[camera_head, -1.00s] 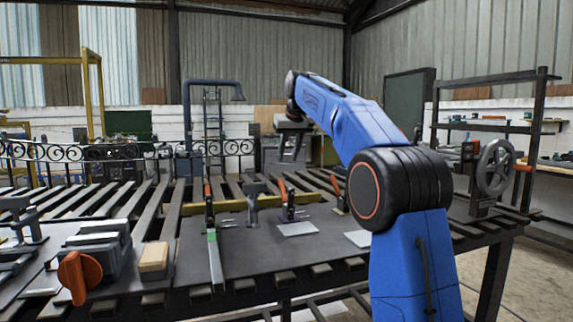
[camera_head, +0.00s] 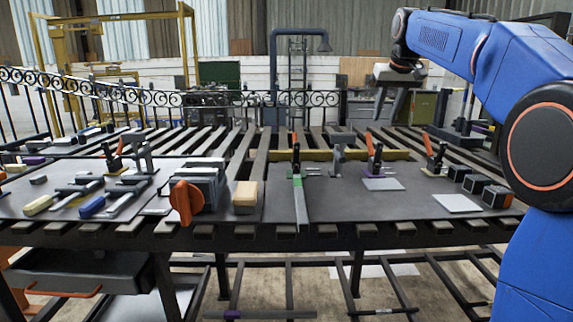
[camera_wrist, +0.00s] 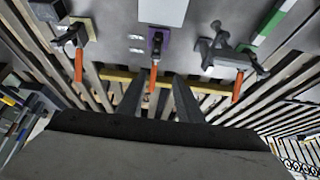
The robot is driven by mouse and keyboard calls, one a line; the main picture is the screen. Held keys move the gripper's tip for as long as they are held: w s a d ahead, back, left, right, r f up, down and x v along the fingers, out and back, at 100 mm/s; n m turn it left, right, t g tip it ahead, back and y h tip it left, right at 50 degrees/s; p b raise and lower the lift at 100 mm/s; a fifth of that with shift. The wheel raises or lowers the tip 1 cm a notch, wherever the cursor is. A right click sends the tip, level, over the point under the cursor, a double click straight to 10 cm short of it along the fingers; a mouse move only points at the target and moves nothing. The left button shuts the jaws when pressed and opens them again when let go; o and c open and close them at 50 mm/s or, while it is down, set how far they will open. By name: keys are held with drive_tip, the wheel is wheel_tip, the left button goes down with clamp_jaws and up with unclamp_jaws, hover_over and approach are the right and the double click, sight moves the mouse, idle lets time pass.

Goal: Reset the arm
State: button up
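My blue arm reaches in from the right of the head view, raised above the slatted bench (camera_head: 330,205). My gripper (camera_head: 388,112) hangs at its end, fingers downward, in the air over the bench's far right part. In the wrist view both grey fingers (camera_wrist: 158,95) stand apart with a gap between them. Nothing is held. Clamps with orange handles show beyond the fingers, among them a purple-based clamp (camera_wrist: 156,42), which also stands on the bench in the head view (camera_head: 374,158). The gripper appears clear of everything.
On the bench are a grey vise with an orange knob (camera_head: 187,202), a wooden block (camera_head: 245,196), a green-ended bar (camera_head: 300,203), and dark cubes (camera_head: 484,187) near my arm. Hammers lie at the left. A scrollwork railing (camera_head: 150,97) runs behind. Air above the bench is free.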

drive_tip(key=s+a+f, duration=0.1)
drive_tip(key=s+f, duration=1)
drive_tip(key=s, duration=0.4)
drive_tip(key=s+a+f, duration=0.1)
drive_tip(key=s+f, duration=1.1)
drive_tip(key=s, duration=0.4)
drive_tip(key=s+a+f, duration=0.1)
drive_tip(key=s+f, duration=1)
drive_tip(key=s, duration=0.4)
drive_tip(key=shift+s+f+g, duration=0.2)
drive_tip(key=shift+f+g, duration=0.2)
